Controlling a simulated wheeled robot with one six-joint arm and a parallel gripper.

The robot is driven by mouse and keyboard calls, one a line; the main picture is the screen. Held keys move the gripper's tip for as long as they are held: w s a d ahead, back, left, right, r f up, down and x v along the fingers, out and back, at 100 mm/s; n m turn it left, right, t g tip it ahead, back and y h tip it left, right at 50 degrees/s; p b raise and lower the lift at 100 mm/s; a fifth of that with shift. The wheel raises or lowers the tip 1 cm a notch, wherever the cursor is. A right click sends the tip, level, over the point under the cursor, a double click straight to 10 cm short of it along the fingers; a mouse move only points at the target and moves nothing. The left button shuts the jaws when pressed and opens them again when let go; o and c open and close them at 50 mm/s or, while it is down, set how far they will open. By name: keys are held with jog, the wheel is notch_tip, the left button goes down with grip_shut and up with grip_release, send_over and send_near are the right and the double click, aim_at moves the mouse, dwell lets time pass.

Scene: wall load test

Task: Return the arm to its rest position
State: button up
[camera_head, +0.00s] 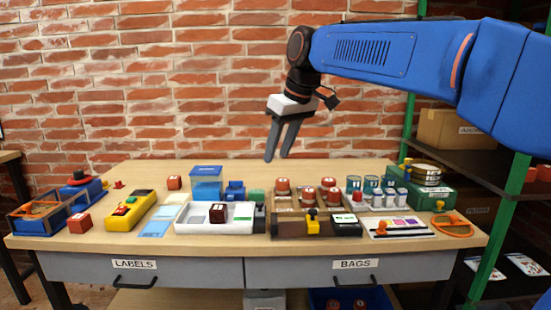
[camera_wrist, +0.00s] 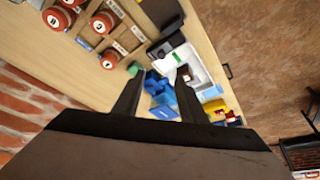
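My blue arm (camera_head: 390,60) reaches in from the right of the head view, high above the table. My gripper (camera_head: 277,155) hangs down at its end over the back of the table, in front of the brick wall. Its two dark fingers are apart, with nothing between them. In the wrist view my gripper (camera_wrist: 155,92) also shows its fingers spread. Beyond them, lower down, lie blue items (camera_wrist: 160,92) and a white tray (camera_wrist: 185,60). The fingers touch nothing that I can see.
The wooden table (camera_head: 130,178) holds many small items: a yellow box (camera_head: 130,211), a white tray (camera_head: 190,217), a wooden rack (camera_head: 290,228) with red-lidded jars, and a green case (camera_head: 432,195). A green-framed shelf (camera_head: 493,225) stands right. The table's back strip is mostly clear.

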dwell(0.3)
jog(key=s+d+f+m+h, duration=0.1)
jog(key=s+d+f+m, duration=0.1)
jog(key=s+d+f, duration=0.45)
jog(key=s+d+f+m+h, duration=0.15)
jog(key=s+d+f, duration=0.25)
jog(key=s+d, duration=0.45)
jog(key=s+d+f+m, duration=0.2)
jog(key=s+d+f, duration=0.2)
jog(key=s+f, duration=0.3)
jog(key=s+d+f+m+t, duration=0.1)
jog(key=s+d+f+m, duration=0.2)
jog(key=s+d+f, duration=0.2)
jog(key=s+f, duration=0.3)
jog(key=f, duration=0.2)
jog(key=shift+d+f+h, duration=0.25)
jog(key=shift+h, duration=0.1)
